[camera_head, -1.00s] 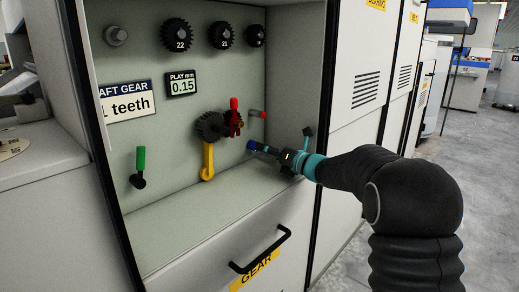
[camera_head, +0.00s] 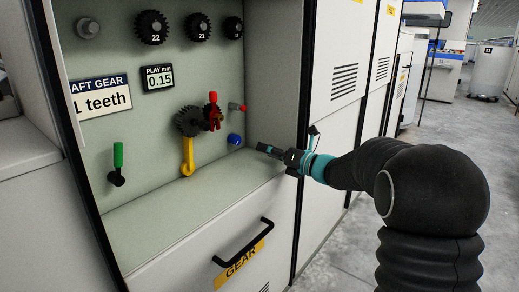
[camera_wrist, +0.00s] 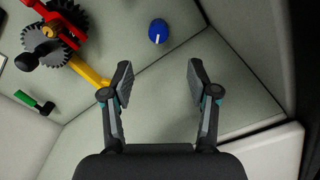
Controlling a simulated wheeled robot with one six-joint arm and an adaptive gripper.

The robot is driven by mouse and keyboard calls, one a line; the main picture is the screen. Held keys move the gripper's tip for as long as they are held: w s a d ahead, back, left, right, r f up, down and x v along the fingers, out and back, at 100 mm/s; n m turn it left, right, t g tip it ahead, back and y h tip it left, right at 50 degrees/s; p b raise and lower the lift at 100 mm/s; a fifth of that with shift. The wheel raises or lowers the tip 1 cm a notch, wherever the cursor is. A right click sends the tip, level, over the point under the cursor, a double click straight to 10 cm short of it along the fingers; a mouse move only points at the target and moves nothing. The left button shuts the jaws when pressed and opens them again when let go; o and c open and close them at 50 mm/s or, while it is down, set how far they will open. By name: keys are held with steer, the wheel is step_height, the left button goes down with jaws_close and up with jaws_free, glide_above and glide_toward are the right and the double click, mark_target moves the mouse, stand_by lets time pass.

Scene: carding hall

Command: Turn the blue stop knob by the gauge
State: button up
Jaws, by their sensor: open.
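The blue knob (camera_head: 235,139) sits low on the back panel of the recess, to the right of the yellow lever. In the wrist view the blue knob (camera_wrist: 158,31) shows a white line on its face and lies beyond my fingertips, roughly between them in the picture. My gripper (camera_head: 268,150) is at the right side of the recess, apart from the knob. In the wrist view my gripper (camera_wrist: 158,84) is open with nothing between its fingers. The gauge (camera_head: 159,78), a small display marked "PLAY mm 0.15", is on the panel above and left of the knob.
Meshed dark gears (camera_head: 190,121) with a red handle (camera_head: 213,97) and a yellow lever (camera_head: 187,158) are left of the knob. A green-handled lever (camera_head: 118,155) is farther left. Spare gears (camera_head: 152,27) hang above. The recess floor (camera_head: 165,205) is clear.

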mark_target(238, 140)
steer(key=shift+s+d+f+b, duration=0.1)
steer(key=shift+d+f+b, duration=0.25)
steer(key=shift+b, duration=0.35)
steer(key=n, duration=0.2)
steer(key=n+b, duration=0.1)
steer(key=shift+s+d+r, duration=0.15)
steer(key=shift+s+r, duration=0.1)
steer(key=shift+r, duration=0.05)
steer(key=n, duration=0.3)
steer(key=shift+s+r+n, duration=0.15)
steer(key=shift+r+n, duration=0.15)
steer(key=shift+n, duration=0.1)
steer(key=n, duration=0.3)
steer(key=p+x, duration=0.1)
steer(key=x, duration=1.2)
steer(key=shift+w+a, duration=0.25)
steer(key=shift+a, duration=0.05)
jaws_close()
